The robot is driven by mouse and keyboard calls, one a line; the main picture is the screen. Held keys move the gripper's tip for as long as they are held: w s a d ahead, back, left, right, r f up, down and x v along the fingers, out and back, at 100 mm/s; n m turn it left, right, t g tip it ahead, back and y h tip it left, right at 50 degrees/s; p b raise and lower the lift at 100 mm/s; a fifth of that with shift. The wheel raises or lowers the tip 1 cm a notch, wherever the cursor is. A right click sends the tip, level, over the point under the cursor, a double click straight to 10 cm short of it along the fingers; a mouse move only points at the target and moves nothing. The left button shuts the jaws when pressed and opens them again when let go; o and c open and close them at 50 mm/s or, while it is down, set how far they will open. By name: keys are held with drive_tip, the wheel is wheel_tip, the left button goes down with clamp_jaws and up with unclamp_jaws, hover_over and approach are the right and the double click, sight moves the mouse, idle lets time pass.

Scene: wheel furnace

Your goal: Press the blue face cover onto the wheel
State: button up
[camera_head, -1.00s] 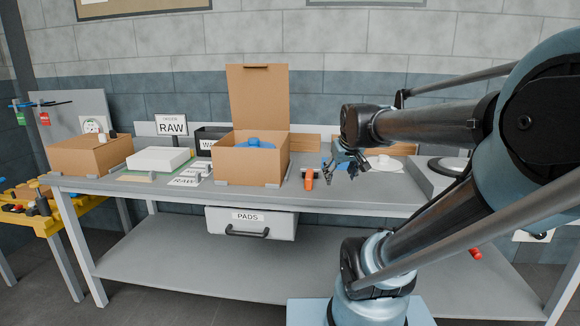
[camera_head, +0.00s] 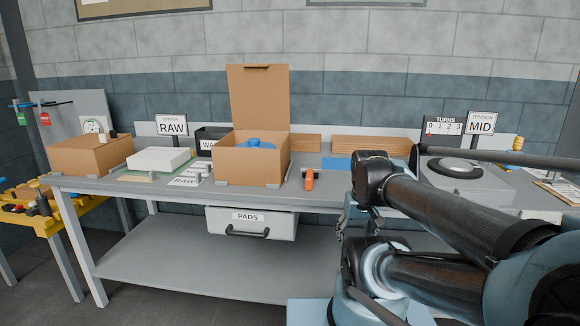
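A blue rounded piece (camera_head: 254,142) shows above the rim of the open cardboard box (camera_head: 247,165); I cannot tell whether it is the face cover. A flat blue patch (camera_head: 337,163) lies on the bench to the right of the box. A dark-ringed round disc (camera_head: 455,167) sits on a grey unit (camera_head: 470,185) at the right; it may be the wheel. My gripper (camera_head: 345,222) hangs low in front of the bench's front edge, mostly hidden behind my wrist. Its fingers are too small and covered to tell their state, and I see nothing held.
An orange-handled tool (camera_head: 309,180) lies right of the box. A white block (camera_head: 159,159), a second carton (camera_head: 91,155) and the RAW sign (camera_head: 172,125) stand left. The TURNS board (camera_head: 443,128) and MID sign (camera_head: 481,123) stand right. A PADS drawer (camera_head: 251,222) hangs below.

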drive_tip(key=shift+s+f, duration=0.25)
drive_tip(key=shift+s, duration=0.2)
drive_tip(key=shift+w, duration=0.1)
drive_tip(key=shift+w+f+g, duration=0.2)
drive_tip(key=shift+w+g, duration=0.1)
drive_tip(key=shift+w, duration=0.05)
